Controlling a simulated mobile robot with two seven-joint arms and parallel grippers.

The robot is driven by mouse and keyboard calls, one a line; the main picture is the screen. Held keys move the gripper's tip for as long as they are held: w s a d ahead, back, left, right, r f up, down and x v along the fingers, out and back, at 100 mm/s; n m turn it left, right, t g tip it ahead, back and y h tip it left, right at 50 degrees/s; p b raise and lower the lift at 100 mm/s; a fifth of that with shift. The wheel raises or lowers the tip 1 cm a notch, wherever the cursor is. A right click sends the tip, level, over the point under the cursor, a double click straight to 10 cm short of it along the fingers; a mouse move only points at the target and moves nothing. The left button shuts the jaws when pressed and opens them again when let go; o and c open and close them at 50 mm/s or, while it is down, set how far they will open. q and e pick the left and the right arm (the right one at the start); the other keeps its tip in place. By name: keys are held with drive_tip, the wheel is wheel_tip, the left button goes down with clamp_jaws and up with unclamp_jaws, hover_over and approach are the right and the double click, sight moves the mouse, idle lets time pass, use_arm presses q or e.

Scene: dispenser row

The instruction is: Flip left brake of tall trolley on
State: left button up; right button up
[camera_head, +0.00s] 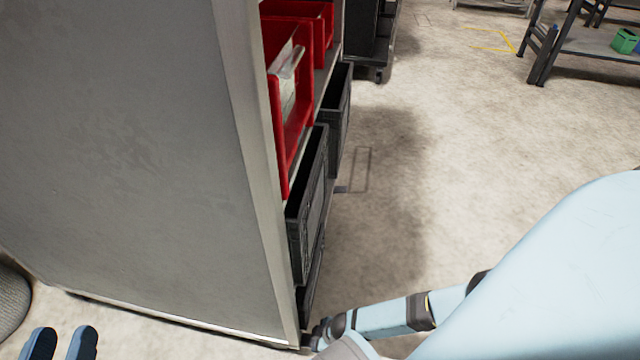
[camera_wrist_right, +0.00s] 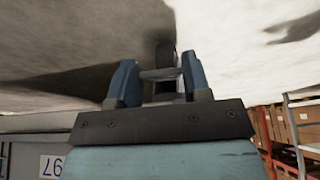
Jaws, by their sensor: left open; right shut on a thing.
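The tall trolley (camera_head: 130,150) stands at the left of the head view, a grey side panel with red bins and black crates on its open side. My right arm reaches to its lower front corner, where the right gripper is mostly hidden. In the right wrist view, my right gripper (camera_wrist_right: 160,64) is shut on a narrow grey bar (camera_wrist_right: 158,74), seemingly the brake, beside a dark upright part (camera_wrist_right: 165,52) that looks like a caster. Which way the brake is flipped cannot be told. My left gripper (camera_head: 62,343) is open and empty at the bottom left, apart from the panel.
Black crates (camera_head: 308,205) and red bins (camera_head: 290,105) jut from the trolley's open side. A dark rack (camera_head: 372,45) stands behind it. A table with a green bin (camera_head: 624,41) is at the far right. The floor between is clear.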

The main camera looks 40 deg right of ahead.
drive_tip(key=shift+s+d+f+t+y+b, duration=0.15)
drive_tip(key=shift+d+f+t+y+b, duration=0.05)
drive_tip(key=shift+f+t+y+b, duration=0.75)
drive_tip(key=shift+f+t+y, duration=0.35)
drive_tip(key=shift+t, duration=0.3)
use_arm(q)
drive_tip(key=shift+w+a+r+m+t+h, duration=0.3)
drive_tip(key=shift+w+a+m+h, duration=0.1)
drive_tip(key=shift+m, duration=0.4)
use_arm(e)
drive_tip(key=shift+a+f+t+y, duration=0.1)
drive_tip(key=shift+f+t+y, duration=0.4)
drive_tip(key=shift+y, duration=0.1)
use_arm(q)
drive_tip(key=shift+w+d, duration=0.1)
use_arm(e)
drive_tip(key=o, duration=0.9)
use_arm(q)
drive_tip(key=shift+f, duration=0.15)
